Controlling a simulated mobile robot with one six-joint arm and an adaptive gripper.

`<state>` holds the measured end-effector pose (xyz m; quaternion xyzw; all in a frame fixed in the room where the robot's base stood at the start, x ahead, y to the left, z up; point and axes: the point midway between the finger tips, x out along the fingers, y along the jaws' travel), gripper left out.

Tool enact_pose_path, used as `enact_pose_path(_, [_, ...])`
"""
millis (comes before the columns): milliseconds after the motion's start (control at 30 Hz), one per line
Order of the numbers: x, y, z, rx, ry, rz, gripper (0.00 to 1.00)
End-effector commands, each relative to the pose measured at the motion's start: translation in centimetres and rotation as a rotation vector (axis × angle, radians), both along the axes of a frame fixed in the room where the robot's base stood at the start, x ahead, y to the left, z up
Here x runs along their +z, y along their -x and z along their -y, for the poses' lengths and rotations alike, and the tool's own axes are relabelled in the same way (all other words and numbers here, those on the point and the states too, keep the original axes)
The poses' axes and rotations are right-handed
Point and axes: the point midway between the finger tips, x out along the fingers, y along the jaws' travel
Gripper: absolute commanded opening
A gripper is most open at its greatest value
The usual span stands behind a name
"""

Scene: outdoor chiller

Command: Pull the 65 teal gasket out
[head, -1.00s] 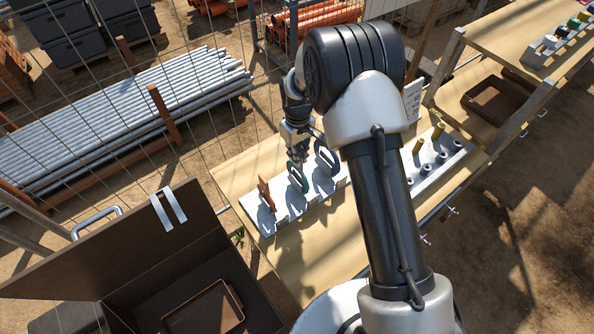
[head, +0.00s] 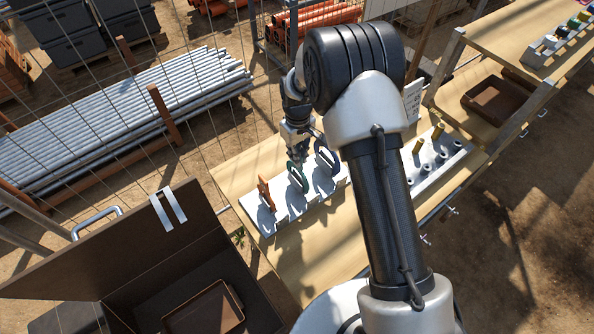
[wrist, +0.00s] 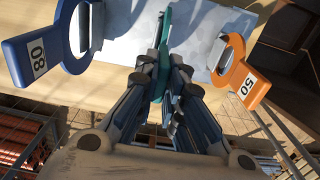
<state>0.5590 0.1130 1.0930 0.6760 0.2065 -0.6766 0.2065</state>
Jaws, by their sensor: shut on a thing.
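The teal gasket (head: 300,178) stands upright in the white rack (head: 279,217) on the wooden table, between an orange gasket and a blue one. In the wrist view the teal gasket (wrist: 164,42) stands between my fingers; its number is hidden. My gripper (head: 297,160) is above the rack, its fingers closed on the top part of the teal gasket. In the wrist view my gripper (wrist: 165,82) is shut on it. The lower ring still appears to sit in the rack.
The blue gasket marked 80 (wrist: 78,42) and the orange gasket marked 50 (wrist: 232,70) stand close on either side. A grey block with pegs (head: 432,165) is further right. A dark open case (head: 165,265) lies at lower left. A wire fence runs behind the table.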

Motion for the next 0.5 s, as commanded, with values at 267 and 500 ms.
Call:
enact_pose_path(267, [0.7,-0.05,-0.01,0.0,0.0,0.001,0.0])
enact_pose_path(500, [1.16,-0.05,-0.01,0.0,0.0,0.001,0.0])
